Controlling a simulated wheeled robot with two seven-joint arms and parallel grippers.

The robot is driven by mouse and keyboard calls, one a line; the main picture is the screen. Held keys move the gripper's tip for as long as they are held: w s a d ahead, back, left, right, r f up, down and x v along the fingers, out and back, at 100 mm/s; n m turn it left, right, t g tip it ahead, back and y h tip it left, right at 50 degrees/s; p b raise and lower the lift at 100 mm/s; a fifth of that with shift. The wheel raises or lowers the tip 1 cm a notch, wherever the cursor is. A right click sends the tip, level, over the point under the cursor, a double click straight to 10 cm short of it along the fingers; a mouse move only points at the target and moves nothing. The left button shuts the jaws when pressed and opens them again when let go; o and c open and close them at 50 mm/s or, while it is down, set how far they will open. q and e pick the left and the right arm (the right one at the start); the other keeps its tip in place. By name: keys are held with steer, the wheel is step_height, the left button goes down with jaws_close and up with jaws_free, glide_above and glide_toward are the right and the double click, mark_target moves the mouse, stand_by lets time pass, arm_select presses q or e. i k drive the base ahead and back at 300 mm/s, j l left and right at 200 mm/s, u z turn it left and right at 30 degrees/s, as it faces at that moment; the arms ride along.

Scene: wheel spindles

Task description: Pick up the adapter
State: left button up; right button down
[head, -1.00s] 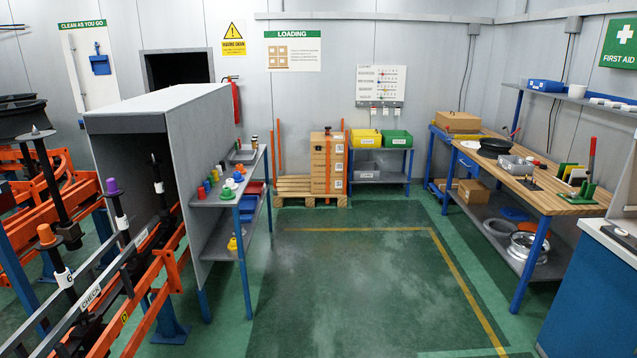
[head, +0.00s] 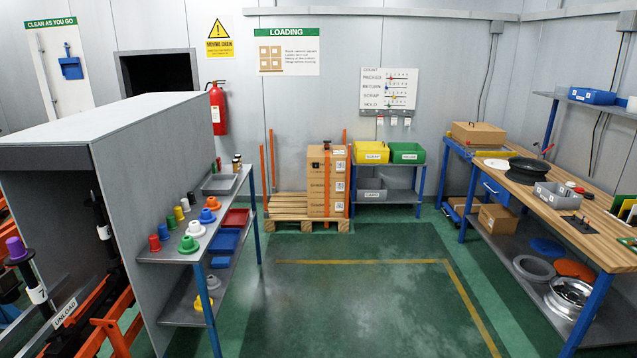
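No part is labelled as the adapter, so I cannot tell which one is meant. On the left side table (head: 150,256) stand flanged, cone-like parts: a green one (head: 189,245), a white one (head: 195,229), a blue one (head: 207,215) and an orange one (head: 213,203). Beside them is a row of small upright cylinders, including a red one (head: 154,243) and a yellow one (head: 178,213). A yellow flanged part (head: 203,303) lies on the lower shelf. A purple cap (head: 17,249) tops a spindle at far left. Neither gripper shows.
A grey hood (head: 150,135) stands left of the side table. Open green floor (head: 350,300) lies in the middle. A pallet (head: 285,226) with boxes and a bin rack (head: 388,193) stand at the back. A wooden workbench (head: 540,205) lines the right.

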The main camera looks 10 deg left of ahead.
mark_target(206, 217)
steer(key=i, duration=1.65)
